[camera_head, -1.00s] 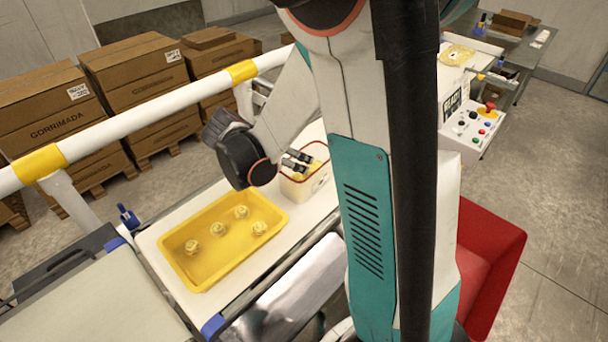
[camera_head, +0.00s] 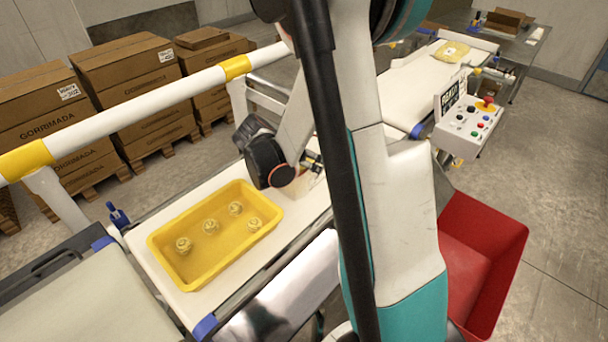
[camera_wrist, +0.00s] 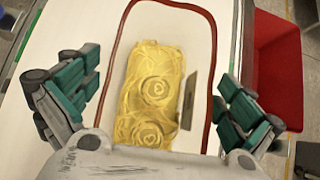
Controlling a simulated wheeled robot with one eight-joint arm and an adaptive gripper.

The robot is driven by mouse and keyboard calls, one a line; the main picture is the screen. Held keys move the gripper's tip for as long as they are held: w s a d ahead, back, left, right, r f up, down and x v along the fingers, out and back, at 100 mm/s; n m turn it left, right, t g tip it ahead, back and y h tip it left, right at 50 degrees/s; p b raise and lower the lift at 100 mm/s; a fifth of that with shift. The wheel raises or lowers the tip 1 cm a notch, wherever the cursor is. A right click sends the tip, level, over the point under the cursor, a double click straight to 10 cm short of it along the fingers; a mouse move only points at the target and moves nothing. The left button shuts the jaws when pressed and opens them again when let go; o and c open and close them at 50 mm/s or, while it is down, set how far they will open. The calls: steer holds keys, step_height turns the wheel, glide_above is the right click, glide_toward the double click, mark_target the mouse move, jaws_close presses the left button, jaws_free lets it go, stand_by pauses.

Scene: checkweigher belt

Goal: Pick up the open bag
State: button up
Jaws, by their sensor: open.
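The open bag (camera_wrist: 205,125) is pale, with a dark red rim around its open mouth. In the wrist view I look down into it and see yellow, clear-wrapped contents with round swirls. My gripper (camera_wrist: 160,88) is open, with one green-padded finger on each side of the bag. The fingers look apart from the bag's rim; the bag's near end is hidden behind my gripper's body. In the head view my gripper (camera_head: 312,163) is low over the belt, and my arm hides most of the bag.
A yellow tray (camera_head: 160,243) with several round wrapped pieces is left of my gripper on the white belt. A white and yellow rail (camera_head: 150,102) runs behind. A red bin (camera_head: 490,235) and control box (camera_head: 468,127) are right. A yellow bag (camera_head: 451,51) lies on the far belt.

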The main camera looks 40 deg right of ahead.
steer(key=shift+r, duration=0.1)
steer(key=shift+c, duration=0.6)
steer(key=c, duration=1.5)
steer(key=shift+o, duration=0.2)
steer(key=shift+r, duration=0.1)
